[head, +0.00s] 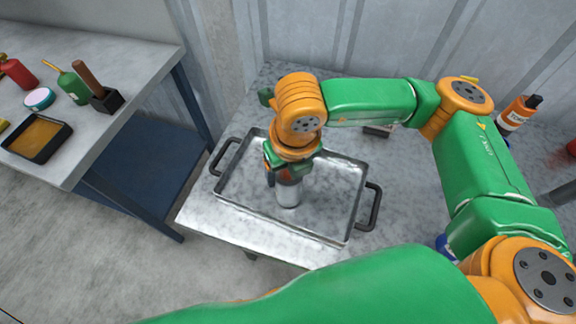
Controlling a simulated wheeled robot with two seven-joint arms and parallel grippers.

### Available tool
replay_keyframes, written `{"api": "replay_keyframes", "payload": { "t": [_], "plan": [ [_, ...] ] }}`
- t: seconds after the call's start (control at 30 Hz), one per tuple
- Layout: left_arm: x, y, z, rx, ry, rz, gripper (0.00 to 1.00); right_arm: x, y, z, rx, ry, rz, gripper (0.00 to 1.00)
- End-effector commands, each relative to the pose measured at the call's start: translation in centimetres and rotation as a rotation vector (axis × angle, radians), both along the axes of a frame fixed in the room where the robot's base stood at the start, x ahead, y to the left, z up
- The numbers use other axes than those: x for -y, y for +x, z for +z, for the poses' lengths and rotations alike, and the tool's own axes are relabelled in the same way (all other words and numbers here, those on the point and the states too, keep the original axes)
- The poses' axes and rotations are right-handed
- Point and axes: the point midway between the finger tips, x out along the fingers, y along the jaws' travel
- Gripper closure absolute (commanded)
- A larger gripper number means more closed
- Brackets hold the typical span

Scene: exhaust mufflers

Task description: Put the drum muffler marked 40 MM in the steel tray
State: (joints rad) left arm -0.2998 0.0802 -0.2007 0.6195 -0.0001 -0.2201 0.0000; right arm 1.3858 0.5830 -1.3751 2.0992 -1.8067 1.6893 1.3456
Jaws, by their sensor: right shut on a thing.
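The steel tray (330,231) with two dark handles sits on a grey marbled table. The 40 MM mark cannot be read here, and the gripper covers the muffler's upper part. My left gripper is not in view.
An orange-labelled bottle (517,115) stands at the right of the table. A second bench at left holds a black tray (38,138), a green bottle (72,86), a red bottle (18,73) and a round tin (39,98). My right arm hides part of the table.

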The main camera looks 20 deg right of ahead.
Motion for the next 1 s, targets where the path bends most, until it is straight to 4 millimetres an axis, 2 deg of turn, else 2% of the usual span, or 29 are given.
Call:
{"api": "replay_keyframes", "payload": {
  "t": [0.23,0.27,0.33,0.53,0.63,0.67,0.77,1.0],
  "plan": [
    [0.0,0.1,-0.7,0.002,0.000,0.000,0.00,0.0,0.0,-0.5,0.001,0.000,-0.001,0.92],
    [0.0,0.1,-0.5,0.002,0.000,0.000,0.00,0.0,0.0,-0.3,0.001,0.000,-0.001,0.21],
    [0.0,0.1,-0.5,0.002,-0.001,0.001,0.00,0.0,0.0,-0.3,0.000,0.000,-0.001,0.02],
    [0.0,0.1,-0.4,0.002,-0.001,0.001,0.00,0.0,0.0,-0.2,0.000,0.000,-0.001,0.00],
    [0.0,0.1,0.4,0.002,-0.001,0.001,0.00,0.0,0.0,0.5,0.000,0.000,-0.001,0.00],
    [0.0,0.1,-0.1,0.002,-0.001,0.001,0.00,0.0,0.0,0.5,0.003,0.001,-0.002,0.00],
    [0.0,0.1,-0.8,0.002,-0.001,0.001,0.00,0.0,-0.3,2.4,0.006,0.002,0.000,0.00],
    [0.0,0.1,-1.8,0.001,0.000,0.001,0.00,0.2,-1.2,8.7,0.006,0.002,-0.001,0.00]
  ]
}}
